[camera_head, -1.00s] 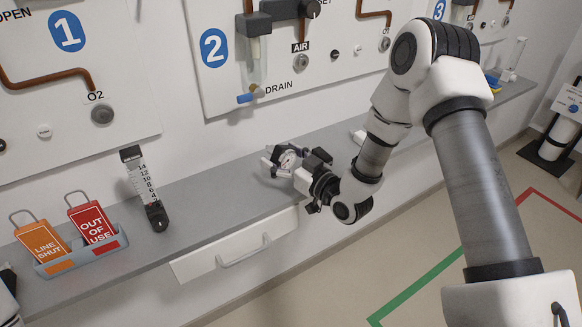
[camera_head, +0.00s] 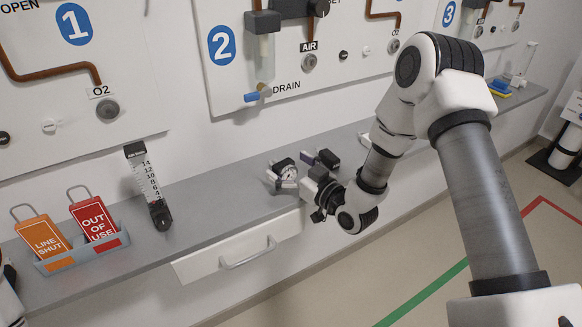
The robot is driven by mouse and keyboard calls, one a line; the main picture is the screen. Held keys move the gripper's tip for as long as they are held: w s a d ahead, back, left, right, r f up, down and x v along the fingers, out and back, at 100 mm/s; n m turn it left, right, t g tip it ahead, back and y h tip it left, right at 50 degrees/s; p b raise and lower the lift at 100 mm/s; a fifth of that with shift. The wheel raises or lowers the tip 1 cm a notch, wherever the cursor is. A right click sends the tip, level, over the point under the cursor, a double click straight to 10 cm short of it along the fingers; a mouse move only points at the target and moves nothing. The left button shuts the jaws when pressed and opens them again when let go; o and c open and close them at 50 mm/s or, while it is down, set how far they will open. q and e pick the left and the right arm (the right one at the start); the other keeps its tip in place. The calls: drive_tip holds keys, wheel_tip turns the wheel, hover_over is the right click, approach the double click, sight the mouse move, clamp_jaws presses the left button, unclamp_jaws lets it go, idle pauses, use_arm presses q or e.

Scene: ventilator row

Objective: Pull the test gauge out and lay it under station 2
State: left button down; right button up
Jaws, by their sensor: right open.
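The test gauge (camera_head: 288,174), with a round white dial and a dark fitting, rests on the grey shelf (camera_head: 225,200) below the station 2 panel (camera_head: 221,45). My right gripper (camera_head: 319,159) is open and empty, just right of the gauge. There seems to be a small gap between them. The gripper's own wrist hides part of its fingers. Only a sliver of my left arm shows at the lower left edge, and its gripper is not in view.
A holder (camera_head: 82,255) with orange and red tags stands on the shelf further left. A white drawer (camera_head: 238,248) sits under the shelf. The shelf between flowmeter and gauge is clear.

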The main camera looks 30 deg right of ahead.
drive_tip(key=v, duration=1.2)
drive_tip(key=s+a+f+n+g+p, duration=0.3)
drive_tip(key=s+a+f+g+p, duration=0.5)
drive_tip(key=a+f+g+p, duration=0.15)
drive_tip(key=s+d+f+m+g+h, duration=0.2)
drive_tip(key=s+f+m+g, duration=0.1)
drive_tip(key=s, duration=0.5)
drive_tip(key=s+d+f+m+g+h, duration=0.2)
drive_tip(key=s+f+g, duration=0.3)
drive_tip(key=s, duration=0.3)
drive_tip(key=shift+s+f+m+h+p, duration=0.35)
drive_tip(key=shift+f+m+h, duration=0.15)
drive_tip(key=shift+f+m, duration=0.25)
